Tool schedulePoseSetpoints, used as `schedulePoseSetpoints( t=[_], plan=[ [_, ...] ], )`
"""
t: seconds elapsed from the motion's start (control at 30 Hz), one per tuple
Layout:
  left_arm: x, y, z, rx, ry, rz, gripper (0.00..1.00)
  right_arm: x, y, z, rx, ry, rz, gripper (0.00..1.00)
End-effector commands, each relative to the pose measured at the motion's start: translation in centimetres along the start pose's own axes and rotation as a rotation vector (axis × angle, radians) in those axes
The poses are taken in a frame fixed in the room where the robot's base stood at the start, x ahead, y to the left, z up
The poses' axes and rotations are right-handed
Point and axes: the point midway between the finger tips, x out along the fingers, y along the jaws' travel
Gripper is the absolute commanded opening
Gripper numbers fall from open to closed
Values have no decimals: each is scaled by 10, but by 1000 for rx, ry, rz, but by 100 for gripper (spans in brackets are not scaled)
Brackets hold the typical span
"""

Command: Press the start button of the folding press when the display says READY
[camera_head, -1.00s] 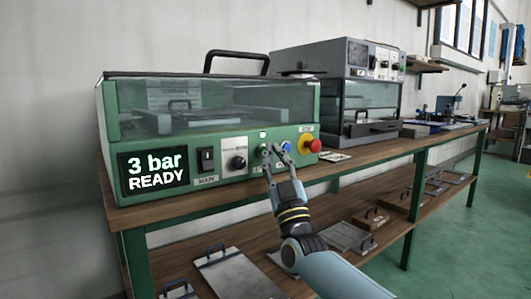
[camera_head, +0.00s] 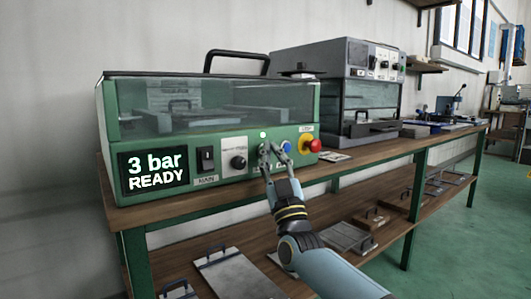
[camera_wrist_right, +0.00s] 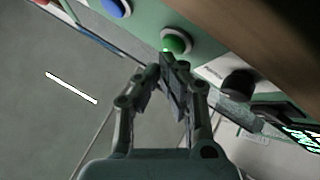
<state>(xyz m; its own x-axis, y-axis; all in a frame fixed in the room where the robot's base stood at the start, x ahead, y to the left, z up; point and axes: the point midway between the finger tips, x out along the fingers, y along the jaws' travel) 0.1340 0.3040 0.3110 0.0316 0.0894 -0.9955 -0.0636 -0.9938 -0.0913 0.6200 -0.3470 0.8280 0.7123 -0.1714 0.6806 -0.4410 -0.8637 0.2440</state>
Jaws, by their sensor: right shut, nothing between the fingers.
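The green folding press (camera_head: 225,188) stands on the bench, and its display (camera_head: 154,170) reads "3 bar READY". The green button (camera_wrist_right: 175,41) shows in the right wrist view on the press's front panel. My right gripper (camera_head: 268,149) is shut and empty, with its fingertips in front of this button in the head view, largely covering it. In the right wrist view the fingertips (camera_wrist_right: 167,58) are just below the button; I cannot tell whether they touch it. A small round lamp (camera_head: 263,135) above looks pale and lit. My left gripper is not in view.
Beside the green button are a blue button (camera_head: 286,146), also in the right wrist view (camera_wrist_right: 115,8), and a red stop knob (camera_head: 311,146) on yellow. A black knob (camera_head: 238,162) and a main switch (camera_head: 206,159) lie left. A grey machine (camera_head: 335,60) stands to the right.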

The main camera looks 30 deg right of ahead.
Motion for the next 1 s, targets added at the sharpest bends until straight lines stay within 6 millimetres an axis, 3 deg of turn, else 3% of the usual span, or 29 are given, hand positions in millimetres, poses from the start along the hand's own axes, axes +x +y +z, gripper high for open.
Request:
schedulePoseSetpoints(
  t=[1.0],
  plan=[
    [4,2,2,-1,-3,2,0,7,-5,5,0,0,0,0]
  ],
)
